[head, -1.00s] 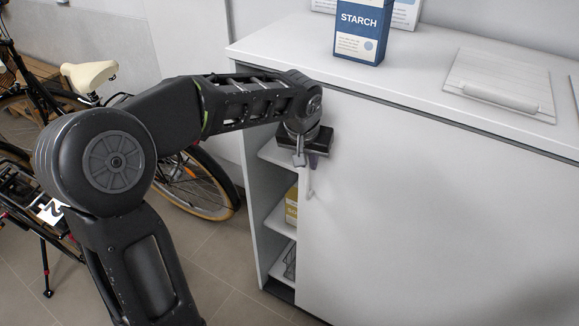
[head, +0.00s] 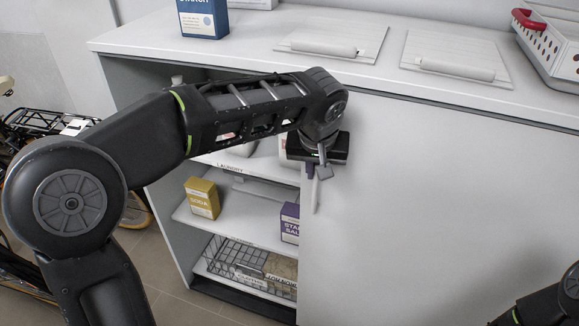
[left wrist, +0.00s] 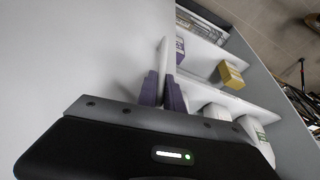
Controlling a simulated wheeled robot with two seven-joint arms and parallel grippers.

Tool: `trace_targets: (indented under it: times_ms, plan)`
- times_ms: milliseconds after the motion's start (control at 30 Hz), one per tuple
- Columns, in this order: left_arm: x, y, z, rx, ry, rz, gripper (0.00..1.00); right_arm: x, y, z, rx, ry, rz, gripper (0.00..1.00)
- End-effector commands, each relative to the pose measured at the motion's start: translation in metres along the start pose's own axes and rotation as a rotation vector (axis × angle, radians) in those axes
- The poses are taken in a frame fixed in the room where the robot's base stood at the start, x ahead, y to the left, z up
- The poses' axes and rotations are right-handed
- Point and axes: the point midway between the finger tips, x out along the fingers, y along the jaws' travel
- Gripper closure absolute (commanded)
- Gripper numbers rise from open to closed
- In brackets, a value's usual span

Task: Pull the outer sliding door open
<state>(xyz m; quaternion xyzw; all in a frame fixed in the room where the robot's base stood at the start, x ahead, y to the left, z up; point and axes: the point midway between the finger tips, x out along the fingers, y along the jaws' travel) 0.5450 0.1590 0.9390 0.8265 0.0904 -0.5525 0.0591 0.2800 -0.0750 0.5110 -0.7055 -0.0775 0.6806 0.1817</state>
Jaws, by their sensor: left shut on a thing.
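The outer sliding door (head: 430,215) is a plain white panel across the right side of the white cabinet, and the shelves to its left are uncovered. My left gripper (head: 318,178) is at the door's left edge, shut on the thin white upright door handle (head: 315,198). In the left wrist view the two purple-grey fingers of my left gripper (left wrist: 163,92) pinch the pale handle (left wrist: 163,58), with the door face (left wrist: 90,60) on the left. Part of my right arm shows at the bottom right, but its gripper does not.
The open shelves hold a yellow soda box (head: 203,198), a purple box (head: 290,222) and a wire basket (head: 235,262). On the cabinet top (head: 250,55) are a blue starch box (head: 203,18), two washboard-like boards (head: 330,38) and a white basket (head: 550,45). A bicycle stands left.

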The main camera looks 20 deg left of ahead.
Motion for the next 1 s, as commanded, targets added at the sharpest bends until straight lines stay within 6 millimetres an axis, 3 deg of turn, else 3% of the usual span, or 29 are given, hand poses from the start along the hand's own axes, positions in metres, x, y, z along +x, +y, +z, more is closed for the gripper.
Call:
trace_targets:
  times_ms: [100, 300, 733, 767, 1000]
  plan:
    - [-0.001, 0.026, 0.005, 0.004, -0.001, 0.002, 1.0, 0.002, 0.001, 0.0, -0.001, 0.0, 0.0, 0.64]
    - [-0.003, 0.05, 0.009, 0.0, -0.001, 0.001, 1.0, 0.003, 0.001, 0.0, -0.001, 0.0, 0.0, 0.64]
    - [-0.004, 0.056, 0.01, -0.002, 0.0, 0.001, 1.0, 0.003, 0.001, 0.0, 0.0, 0.0, 0.0, 0.64]
    - [-0.004, 0.056, 0.01, -0.002, 0.0, 0.001, 0.88, 0.003, 0.001, 0.0, 0.0, 0.0, 0.0, 0.64]
    - [-0.004, 0.056, 0.01, -0.002, 0.0, 0.0, 0.69, 0.003, 0.001, 0.0, 0.0, 0.0, 0.0, 0.64]
